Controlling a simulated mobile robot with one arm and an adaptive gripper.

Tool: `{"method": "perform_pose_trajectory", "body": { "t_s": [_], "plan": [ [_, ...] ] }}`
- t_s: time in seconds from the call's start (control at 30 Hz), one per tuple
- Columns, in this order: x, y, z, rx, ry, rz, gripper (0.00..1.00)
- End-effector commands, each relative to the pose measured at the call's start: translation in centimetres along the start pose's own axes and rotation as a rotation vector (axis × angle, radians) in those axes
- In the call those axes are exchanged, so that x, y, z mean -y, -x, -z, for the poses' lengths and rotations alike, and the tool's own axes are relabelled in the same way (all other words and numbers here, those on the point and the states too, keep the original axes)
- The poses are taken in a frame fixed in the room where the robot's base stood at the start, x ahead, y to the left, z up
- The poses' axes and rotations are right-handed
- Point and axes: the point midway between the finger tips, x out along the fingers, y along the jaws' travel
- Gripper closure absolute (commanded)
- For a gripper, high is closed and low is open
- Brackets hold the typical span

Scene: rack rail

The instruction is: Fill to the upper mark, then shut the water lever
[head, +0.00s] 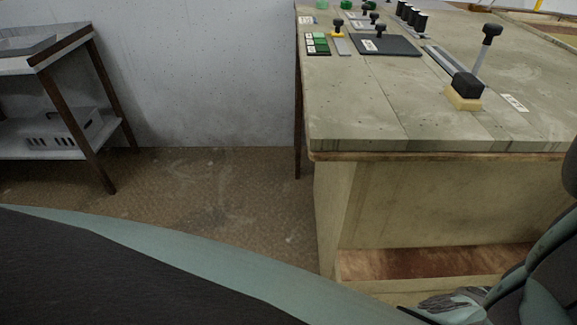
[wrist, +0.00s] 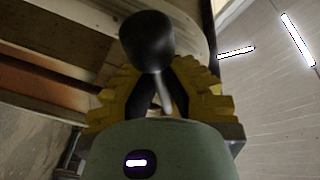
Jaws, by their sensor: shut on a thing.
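In the wrist view my gripper (wrist: 160,88) has its yellow ridged fingers on both sides of a lever with a round black knob (wrist: 147,40) and a pale shaft (wrist: 164,95). It is shut on this lever, and the knob stands out beyond the fingers. The fingers hide part of the shaft and its base. The head view does not show the fingers. A different lever (head: 490,32) with a black knob stands tilted on the bench top in the head view. I cannot make out a water level or an upper mark.
The bench (head: 365,120) at the right carries a dark plate (head: 390,46), green buttons (head: 319,40), and several black knobs along its back.

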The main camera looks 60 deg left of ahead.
Motion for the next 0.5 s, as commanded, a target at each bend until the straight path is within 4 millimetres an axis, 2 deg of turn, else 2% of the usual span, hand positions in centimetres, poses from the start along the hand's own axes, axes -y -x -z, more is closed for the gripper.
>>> {"method": "perform_pose_trajectory", "body": {
  "t_s": [0.27, 0.5],
  "plan": [
    [-0.6, -0.2, -0.1, -0.016, 0.068, 0.022, 1.00],
    [-2.1, -0.5, -0.1, -0.047, 0.230, 0.070, 1.00]
  ]
}}
